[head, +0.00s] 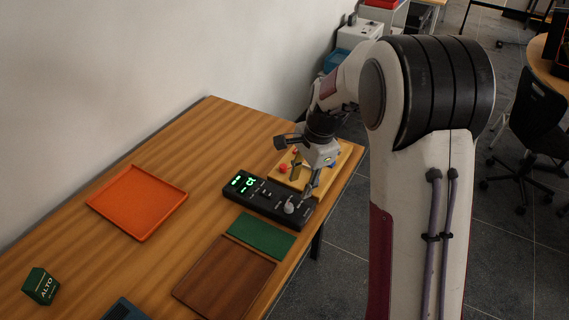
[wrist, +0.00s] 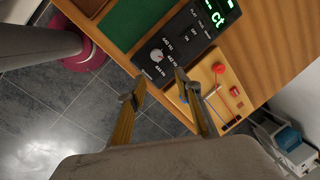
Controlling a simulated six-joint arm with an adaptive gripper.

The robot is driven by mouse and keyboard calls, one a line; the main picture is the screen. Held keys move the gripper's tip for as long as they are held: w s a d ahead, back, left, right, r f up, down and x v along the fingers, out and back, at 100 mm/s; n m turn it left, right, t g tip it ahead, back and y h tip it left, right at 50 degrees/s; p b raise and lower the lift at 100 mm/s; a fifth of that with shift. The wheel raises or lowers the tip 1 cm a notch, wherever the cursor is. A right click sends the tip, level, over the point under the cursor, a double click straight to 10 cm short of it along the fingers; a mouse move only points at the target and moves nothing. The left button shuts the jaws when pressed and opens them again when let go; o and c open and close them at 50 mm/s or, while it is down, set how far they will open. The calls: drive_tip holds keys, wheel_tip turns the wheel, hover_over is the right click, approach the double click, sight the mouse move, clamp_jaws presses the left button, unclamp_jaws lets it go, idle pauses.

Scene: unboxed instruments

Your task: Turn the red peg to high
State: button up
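A light wooden board (head: 345,158) lies at the table's far right corner, behind the black tuner box. Two red knobs or pegs show on it: one nearer the tuner (head: 283,168) and a smaller one behind (head: 295,151). A blue piece (wrist: 185,100) is partly hidden by a finger. No "high" marking is readable. My gripper (head: 304,178) is open and empty, above the tuner's right end and the board; its spread fingers also show in the wrist view (wrist: 158,90).
The black tuner (head: 262,197) has a green display and a grey dial (wrist: 157,56). A green mat (head: 262,235), brown tray (head: 222,280), orange tray (head: 138,202) and green ALTO box (head: 40,286) lie on the table. The table's right edge is close to the board.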

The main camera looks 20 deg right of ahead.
drive_tip(key=w+f+m, duration=0.4)
drive_tip(key=w+m, duration=0.2)
drive_tip(key=w, duration=0.1)
drive_tip(key=m+t, duration=0.2)
drive_tip(key=m, duration=0.7)
approach(283, 166)
drive_tip(key=shift+d+f, duration=0.15)
drive_tip(key=shift+f, duration=0.25)
drive_tip(key=shift+f, duration=0.15)
drive_tip(key=shift+x, duration=3.75)
drive_tip(key=shift+w, duration=0.15)
drive_tip(key=shift+c, duration=0.4)
clamp_jaws()
